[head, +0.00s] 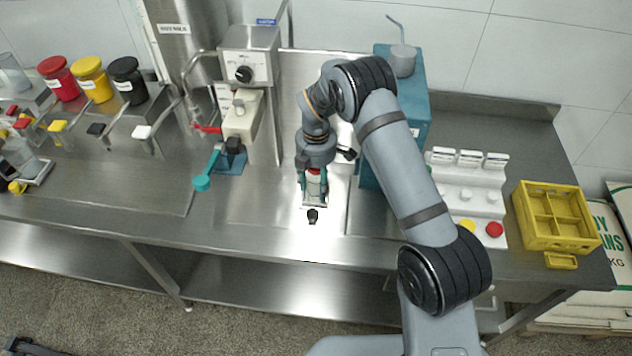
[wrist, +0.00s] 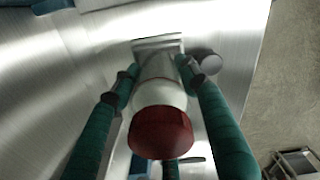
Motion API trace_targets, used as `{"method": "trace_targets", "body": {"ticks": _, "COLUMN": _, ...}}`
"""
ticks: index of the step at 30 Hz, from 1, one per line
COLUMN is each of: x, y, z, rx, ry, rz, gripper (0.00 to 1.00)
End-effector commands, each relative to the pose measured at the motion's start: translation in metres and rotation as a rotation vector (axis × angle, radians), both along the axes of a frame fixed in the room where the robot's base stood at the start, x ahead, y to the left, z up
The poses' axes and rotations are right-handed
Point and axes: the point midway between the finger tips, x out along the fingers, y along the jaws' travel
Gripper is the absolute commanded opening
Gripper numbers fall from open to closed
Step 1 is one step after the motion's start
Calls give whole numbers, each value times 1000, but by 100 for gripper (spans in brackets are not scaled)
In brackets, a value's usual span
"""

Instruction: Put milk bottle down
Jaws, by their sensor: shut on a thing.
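The milk bottle (wrist: 160,95) is whitish with a dark red cap and stands between the green fingers of my gripper (wrist: 158,78) in the wrist view. In the head view the bottle (head: 313,186) shows its red cap and pale body below my gripper (head: 313,182), at the front middle of the steel counter. My gripper is shut on the bottle. The bottle looks upright, over a small rectangular metal plate or tray (head: 315,205). Whether its base touches the surface is hidden.
A black knob (head: 313,215) sits just in front of the bottle. The mill with a teal handle (head: 202,183) stands to the left. A teal box (head: 415,90), a white rack (head: 470,190) and a yellow crate (head: 548,244) are to the right. Bare counter (head: 255,205) lies left of the bottle.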

Motion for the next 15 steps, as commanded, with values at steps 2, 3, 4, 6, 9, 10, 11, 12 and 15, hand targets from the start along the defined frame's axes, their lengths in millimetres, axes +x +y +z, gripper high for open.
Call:
{"method": "trace_targets", "body": {"ticks": 2, "x": 0, "y": 0, "z": 0, "rx": 0, "ry": -1, "rz": 1, "gripper": 4}}
{"method": "trace_targets", "body": {"ticks": 3, "x": 0, "y": 0, "z": -2, "rx": 0, "ry": -1, "rz": 1, "gripper": 4}}
{"method": "trace_targets", "body": {"ticks": 4, "x": 0, "y": 0, "z": -3, "rx": 0, "ry": 0, "rz": 1, "gripper": 4}}
{"method": "trace_targets", "body": {"ticks": 6, "x": 0, "y": 0, "z": -4, "rx": 0, "ry": 0, "rz": 1, "gripper": 45}}
{"method": "trace_targets", "body": {"ticks": 9, "x": 0, "y": 0, "z": -3, "rx": 0, "ry": 1, "rz": 1, "gripper": 51}}
{"method": "trace_targets", "body": {"ticks": 10, "x": 0, "y": 0, "z": -3, "rx": 0, "ry": 1, "rz": 1, "gripper": 52}}
{"method": "trace_targets", "body": {"ticks": 11, "x": 0, "y": 0, "z": -3, "rx": 0, "ry": 1, "rz": 1, "gripper": 54}}
{"method": "trace_targets", "body": {"ticks": 12, "x": 0, "y": 0, "z": -3, "rx": 0, "ry": 1, "rz": 1, "gripper": 57}}
{"method": "trace_targets", "body": {"ticks": 15, "x": 0, "y": 0, "z": -3, "rx": 0, "ry": 1, "rz": 1, "gripper": 62}}
